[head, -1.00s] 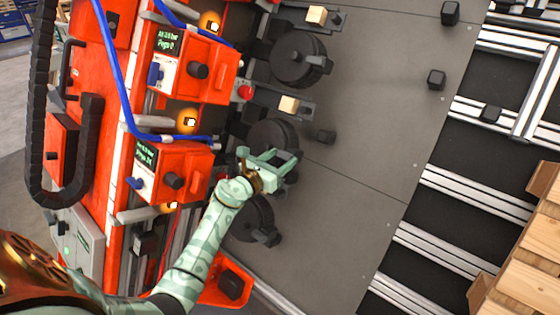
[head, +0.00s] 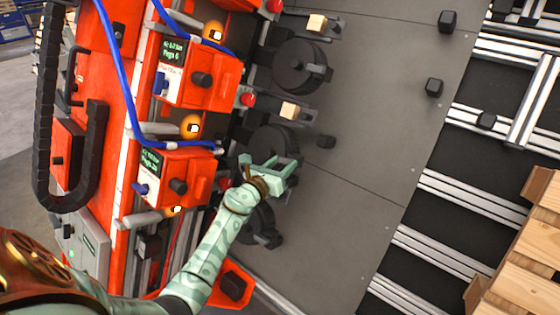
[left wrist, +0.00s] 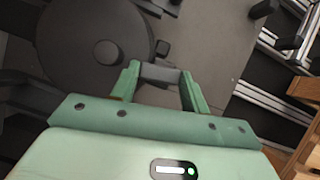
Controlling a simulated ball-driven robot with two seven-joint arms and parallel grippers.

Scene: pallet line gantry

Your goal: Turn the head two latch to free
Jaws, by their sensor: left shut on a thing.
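My left gripper (head: 284,170) is at the lower right edge of the middle dark round head (head: 272,140), which I take for head two. Its two green fingers are shut on a dark grey latch lever, a bar (left wrist: 160,73) seen between the fingers in the left wrist view. The wrist view also shows the round head (left wrist: 95,45) left of the fingers. In the head view the gripper hides most of this latch. My right gripper is not in view.
Similar round heads stand above (head: 298,66) and below (head: 255,222), the lower one partly behind my arm. Orange valve boxes (head: 177,172) with blue hoses stand left. Wooden pallets (head: 525,260) lie at right.

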